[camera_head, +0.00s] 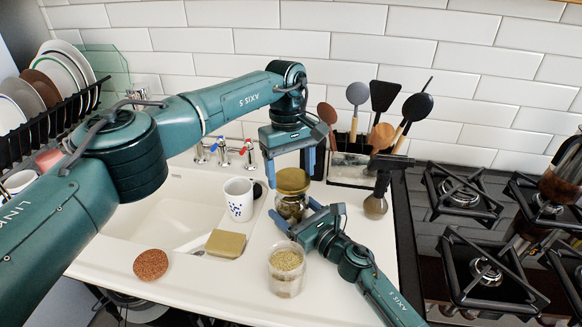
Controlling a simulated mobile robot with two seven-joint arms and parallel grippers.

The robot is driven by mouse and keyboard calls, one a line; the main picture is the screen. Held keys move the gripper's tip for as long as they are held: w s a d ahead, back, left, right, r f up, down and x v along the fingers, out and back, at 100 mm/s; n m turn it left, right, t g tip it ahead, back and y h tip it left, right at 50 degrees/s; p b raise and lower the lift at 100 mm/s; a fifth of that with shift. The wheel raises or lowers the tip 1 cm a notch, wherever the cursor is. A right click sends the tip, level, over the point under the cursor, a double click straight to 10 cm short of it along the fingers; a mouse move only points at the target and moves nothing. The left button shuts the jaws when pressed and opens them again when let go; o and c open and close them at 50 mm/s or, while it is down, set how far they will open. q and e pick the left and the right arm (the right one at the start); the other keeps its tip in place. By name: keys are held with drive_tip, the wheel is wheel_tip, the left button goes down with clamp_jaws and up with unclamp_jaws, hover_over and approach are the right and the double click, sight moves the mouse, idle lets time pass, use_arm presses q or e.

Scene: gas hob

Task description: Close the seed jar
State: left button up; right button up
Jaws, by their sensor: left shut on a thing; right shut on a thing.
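The seed jar (290,210) is a small glass jar with dark contents, upright on the white counter. Its gold-brown lid (293,180) is at the jar's mouth; I cannot tell whether it is seated or slightly above. My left gripper (290,174) reaches down from above, with its blue fingers on either side of the lid, shut on it. My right gripper (297,214) comes from the lower right, its fingers around the jar's body, shut on it. The gripper hides part of the jar's lower right side.
An open tub of seeds (286,270) stands just in front. A white mug (239,198), a sponge (225,243) and a brown round pad (150,265) lie to the left by the sink (150,222). A brush (376,205), utensil holder (352,172) and gas hob (480,240) are right.

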sight(292, 178)
use_arm(q)
drive_tip(key=shift+f, duration=0.9)
drive_tip(key=shift+f, duration=0.6)
use_arm(e)
drive_tip(key=c, duration=0.5)
use_arm(q)
drive_tip(key=m, duration=0.4)
drive_tip(key=shift+d+y, duration=0.15)
drive_tip(key=shift+y, duration=0.15)
drive_tip(key=m, duration=0.5)
drive_tip(key=shift+m+y, duration=0.3)
drive_tip(key=shift+m, duration=0.1)
drive_tip(key=o, duration=0.9)
drive_tip(key=shift+o, duration=0.2)
